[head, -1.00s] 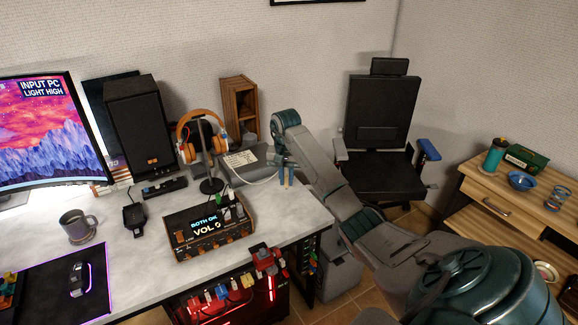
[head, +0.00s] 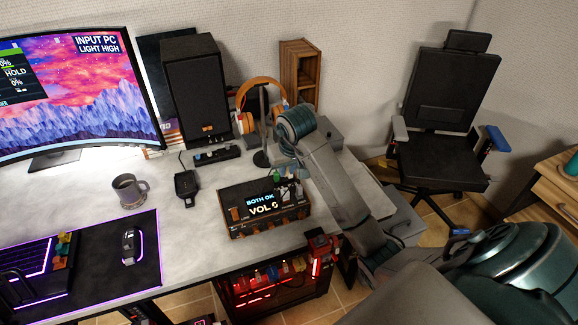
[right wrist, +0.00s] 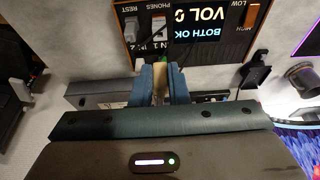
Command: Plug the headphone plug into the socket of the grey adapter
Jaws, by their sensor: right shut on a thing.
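The orange headphones (head: 247,122) hang on a stand behind the control box (head: 236,216), whose screen reads "BOTH OK, VOL". My right gripper (head: 292,168) is at the box's back right corner, partly hidden by its own wrist. In the right wrist view its blue fingers (right wrist: 161,82) are shut on a small pale piece (right wrist: 160,70), close to the box's edge by the "PHONES" label. I cannot tell whether this piece is the plug or the adapter. My left gripper is not in view.
A black speaker (head: 196,90) and a wooden rack (head: 299,75) stand behind. A mug (head: 130,189), a mouse (head: 130,245) and the monitor (head: 75,90) are on the left. A black chair (head: 450,120) stands right of the desk. The desk between mug and box is mostly clear.

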